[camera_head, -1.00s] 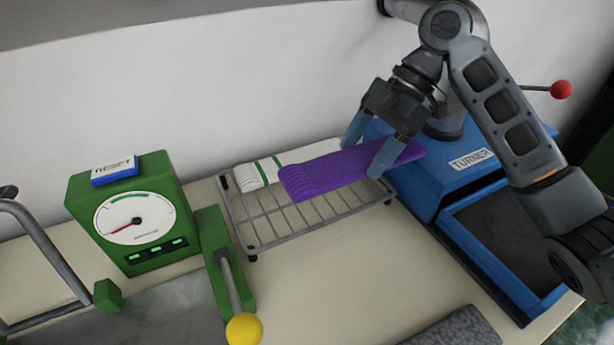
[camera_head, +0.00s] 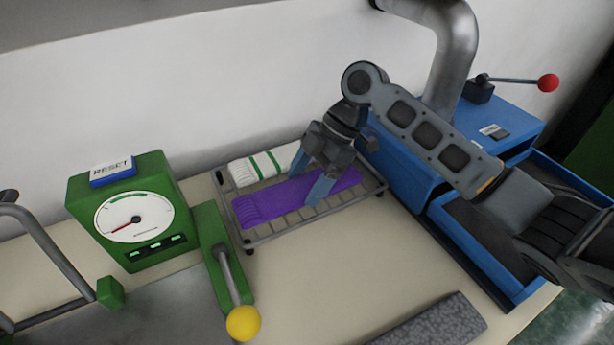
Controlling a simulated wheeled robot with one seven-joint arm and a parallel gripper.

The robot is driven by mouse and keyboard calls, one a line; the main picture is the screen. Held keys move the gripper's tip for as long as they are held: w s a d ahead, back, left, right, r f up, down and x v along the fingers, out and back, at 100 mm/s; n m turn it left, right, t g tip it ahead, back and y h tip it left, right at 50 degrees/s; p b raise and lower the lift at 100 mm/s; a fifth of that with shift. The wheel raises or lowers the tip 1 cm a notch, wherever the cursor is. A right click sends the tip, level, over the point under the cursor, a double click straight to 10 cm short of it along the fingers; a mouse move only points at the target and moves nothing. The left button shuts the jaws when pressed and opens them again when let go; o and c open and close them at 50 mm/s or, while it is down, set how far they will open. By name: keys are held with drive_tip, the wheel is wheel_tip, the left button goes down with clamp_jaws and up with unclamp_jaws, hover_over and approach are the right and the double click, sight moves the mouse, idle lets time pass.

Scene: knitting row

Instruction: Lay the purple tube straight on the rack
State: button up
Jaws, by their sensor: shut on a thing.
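The purple tube (camera_head: 268,204) is a flat knitted piece lying lengthwise along the wire rack (camera_head: 292,232), in line with its long sides. It appears to be at the level of the rack bars, but I cannot tell whether its whole length touches them. The fingers hide part of the tube. A white tube with green stripes (camera_head: 256,168) lies on the rack behind the purple one.
A green machine with a dial (camera_head: 135,215) and a yellow-knobbed lever (camera_head: 243,322) stands left of the rack. The blue turner machine (camera_head: 400,178) with a red-knobbed lever (camera_head: 548,83) is close on the right. A grey speckled pad (camera_head: 435,325) lies in front. The rack's front strip is bare.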

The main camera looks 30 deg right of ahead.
drive_tip(key=shift+f, duration=0.1)
drive_tip(key=o, duration=1.1)
drive_tip(key=b+v, duration=0.1)
drive_tip(key=v, duration=1.1)
drive_tip(key=shift+b, duration=0.35)
drive_tip(key=shift+s, duration=0.1)
